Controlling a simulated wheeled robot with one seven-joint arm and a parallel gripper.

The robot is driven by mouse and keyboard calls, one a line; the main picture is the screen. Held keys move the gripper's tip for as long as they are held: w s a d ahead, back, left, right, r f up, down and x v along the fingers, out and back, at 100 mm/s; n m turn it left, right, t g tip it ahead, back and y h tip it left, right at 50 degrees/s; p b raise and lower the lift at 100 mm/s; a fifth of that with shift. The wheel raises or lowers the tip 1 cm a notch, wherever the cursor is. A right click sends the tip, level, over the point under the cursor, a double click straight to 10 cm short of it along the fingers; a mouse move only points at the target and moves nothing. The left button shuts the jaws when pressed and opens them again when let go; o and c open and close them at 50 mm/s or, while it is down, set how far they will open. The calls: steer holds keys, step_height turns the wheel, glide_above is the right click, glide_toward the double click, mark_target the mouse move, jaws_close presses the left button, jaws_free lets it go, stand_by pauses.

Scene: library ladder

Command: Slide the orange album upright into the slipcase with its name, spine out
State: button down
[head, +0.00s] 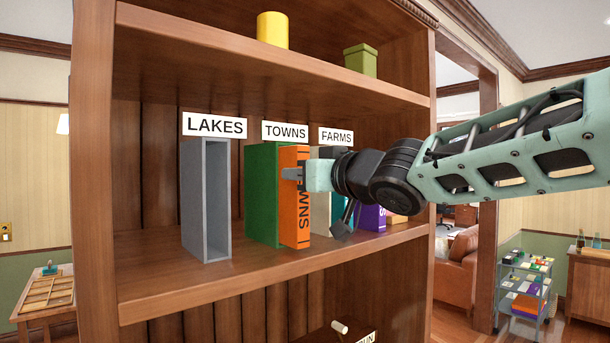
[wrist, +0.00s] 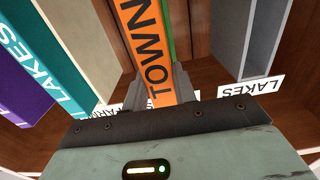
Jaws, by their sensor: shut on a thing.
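The orange album (head: 288,222) stands upright at the green slipcase (head: 262,200) under the TOWNS sign (head: 285,131). Its spine, lettered TOWNS, faces out, and a strip of its orange cover shows in front of the slipcase's edge. It looks partly inside, with the front part sticking out. My gripper (head: 293,174) is shut on the upper part of the album's spine end. In the wrist view the orange album (wrist: 146,38) sits between my two fingers (wrist: 157,88), with a green strip of the slipcase (wrist: 168,25) beside it. The album's inner end is hidden.
The grey slipcase (head: 190,200) under the LAKES sign (head: 214,125) stands empty to the left. A cream slipcase (head: 321,190) stands right under the FARMS sign (head: 335,137). A teal album (wrist: 45,60) and a purple album (wrist: 20,85) stand beyond it. The upper shelf (head: 250,65) runs above.

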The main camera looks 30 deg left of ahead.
steer(key=shift+x, duration=0.85)
steer(key=c, duration=1)
jaws_free()
steer(key=shift+c, duration=0.2)
steer(key=shift+f, duration=0.1)
steer(key=b+v, duration=0.5)
steer(key=v, duration=1.2)
steer(key=shift+d+b, duration=0.15)
steer(key=shift+b, duration=0.25)
steer(key=shift+s, duration=0.1)
